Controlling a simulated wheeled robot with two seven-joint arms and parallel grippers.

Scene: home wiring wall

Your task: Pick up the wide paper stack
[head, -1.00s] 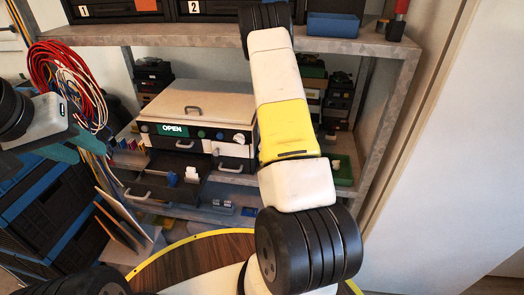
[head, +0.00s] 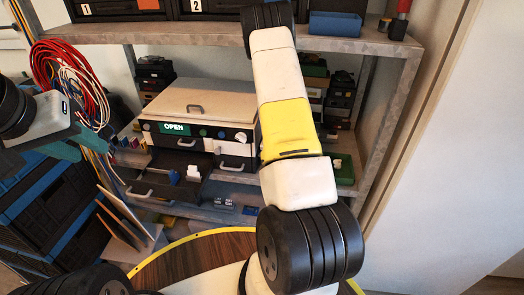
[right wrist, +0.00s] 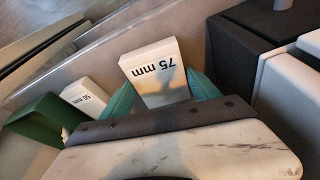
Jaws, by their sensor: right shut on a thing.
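The wide paper stack appears to be the white block marked "75 mm" (right wrist: 150,66), upright in the right wrist view. My right gripper (right wrist: 163,92) has its teal fingers on either side of the block and is shut on it. The block's lower end is hidden behind the gripper body. In the head view my right arm's white and yellow links hide the right gripper. My left gripper (head: 60,145) is at the left edge of the head view, far from the stack; its fingertips are not clear enough to tell if they are open.
A narrower white block marked "50 mm" (right wrist: 84,97) stands left of the stack, beside a green holder (right wrist: 45,120). Dark and grey boxes (right wrist: 245,62) stand close on the right. In the head view, the metal shelf (head: 225,36) holds an "OPEN" unit (head: 200,103) with a drawer pulled out.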

